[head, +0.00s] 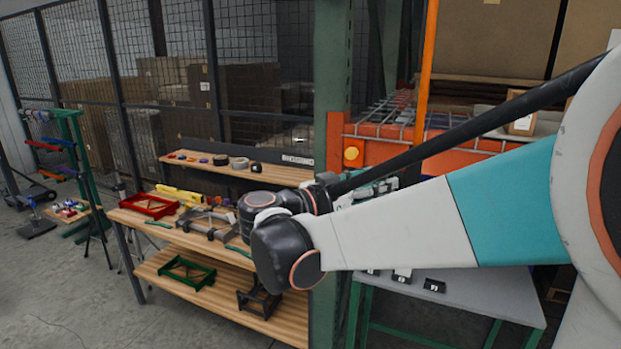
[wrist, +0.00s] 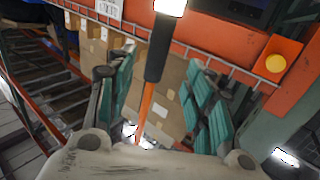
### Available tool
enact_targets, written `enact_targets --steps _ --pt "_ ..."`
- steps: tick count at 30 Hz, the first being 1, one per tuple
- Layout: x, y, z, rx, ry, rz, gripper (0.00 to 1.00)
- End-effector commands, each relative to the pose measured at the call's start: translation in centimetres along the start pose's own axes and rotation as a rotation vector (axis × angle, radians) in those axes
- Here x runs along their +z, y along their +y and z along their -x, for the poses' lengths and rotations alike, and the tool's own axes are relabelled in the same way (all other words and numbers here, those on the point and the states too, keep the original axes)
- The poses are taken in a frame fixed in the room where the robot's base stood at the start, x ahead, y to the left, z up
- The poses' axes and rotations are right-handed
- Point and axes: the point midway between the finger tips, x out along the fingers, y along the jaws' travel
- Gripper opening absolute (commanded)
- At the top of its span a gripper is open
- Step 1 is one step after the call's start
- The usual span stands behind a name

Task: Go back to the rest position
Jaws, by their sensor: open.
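In the wrist view, my gripper (wrist: 162,78) has its two teal-padded fingers spread wide, with nothing held between them. Beyond the fingers show cardboard boxes, an orange post and an orange rack beam. In the head view, my arm reaches in from the right and bends above the wooden workbench's right end. The gripper itself is mostly hidden there behind my arm.
The wooden workbench (head: 128,216) also carries tools and a yellow level. A green rack upright (head: 333,90) and an orange rack beam (head: 350,150) stand close behind my arm. A grey table (head: 465,292) is below it. The floor (head: 60,290) at left front is mostly clear.

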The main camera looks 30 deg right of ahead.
Motion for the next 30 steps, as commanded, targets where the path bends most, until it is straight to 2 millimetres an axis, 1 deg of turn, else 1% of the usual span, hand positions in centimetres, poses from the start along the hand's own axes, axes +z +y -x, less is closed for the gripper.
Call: enact_targets --steps 2,5,8,9,11,12,14,15,17,18,20,21,24,25,27,30 --pt "0.7 0.5 -0.1 -0.008 -0.022 0.021 0.48" --pt "3.2 1.3 -0.2 -0.039 -0.103 0.100 0.48" --pt "7.7 2.7 0.0 -0.113 -0.244 0.237 0.48" --pt "9.9 3.4 0.4 -0.157 -0.309 0.299 0.48" --pt "13.1 4.3 1.2 -0.234 -0.402 0.387 0.48" --pt "15.2 4.9 1.9 -0.292 -0.461 0.442 0.48" --pt "18.1 5.8 3.2 -0.386 -0.541 0.514 0.48" --pt "20.0 6.3 4.3 -0.454 -0.589 0.557 0.48" --pt "22.8 7.2 6.0 -0.560 -0.653 0.612 0.48" --pt "24.5 7.7 7.3 -0.635 -0.689 0.642 0.48" --pt "26.9 8.4 9.4 -0.753 -0.733 0.678 0.48" --pt "28.3 8.8 10.8 -0.831 -0.756 0.695 0.48" --pt "31.2 9.7 14.1 -1.016 -0.788 0.715 0.48" --pt "31.8 9.9 15.0 -1.065 -0.790 0.715 0.48" --pt "33.0 10.2 16.9 -1.165 -0.790 0.712 0.48" --pt "33.9 10.5 18.7 -1.266 -0.781 0.700 0.48"
